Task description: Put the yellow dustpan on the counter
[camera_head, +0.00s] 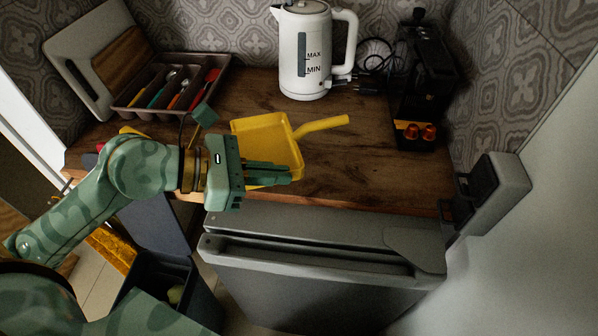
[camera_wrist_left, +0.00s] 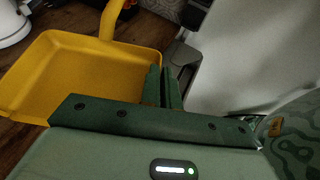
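The yellow dustpan (camera_head: 268,140) is over the front part of the wooden counter (camera_head: 365,170), its handle pointing right and back. I cannot tell whether it rests on the counter or is slightly above it. It also shows in the left wrist view (camera_wrist_left: 85,75). My left gripper (camera_head: 288,175) is at the dustpan's front edge. Its two green fingers (camera_wrist_left: 163,87) are close together at the pan's rim and appear shut on it; the exact contact is partly hidden. My right gripper is not in view.
A white kettle (camera_head: 304,60) stands behind the dustpan. A cutlery tray (camera_head: 165,95) and cutting boards (camera_head: 95,60) are at the back left, a black coffee machine (camera_head: 420,80) at the right. Counter right of the dustpan is clear. An open dark bin (camera_head: 165,270) stands below left.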

